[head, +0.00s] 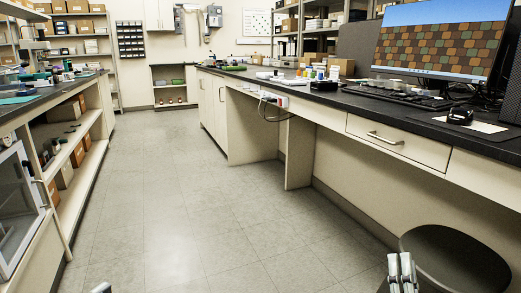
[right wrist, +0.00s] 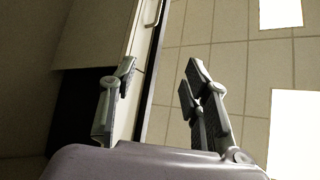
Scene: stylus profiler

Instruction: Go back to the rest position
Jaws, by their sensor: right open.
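My right gripper (head: 401,268) shows at the bottom of the head view, in front of the right bench and just left of a dark round stool seat (head: 455,262). In the right wrist view, the same gripper (right wrist: 158,70) has its two fingers spread apart with nothing between them. A small grey tip of my left gripper (head: 102,288) shows at the bottom edge of the head view. The rest of it is out of the picture, so its opening cannot be seen.
The right bench (head: 455,150) has a monitor (head: 440,40), keyboard and mouse (head: 460,116) on it. A drawer handle (head: 385,138) sticks out of its front. A left bench with shelves (head: 85,170) lines the other side. The tiled floor (head: 180,190) between is clear.

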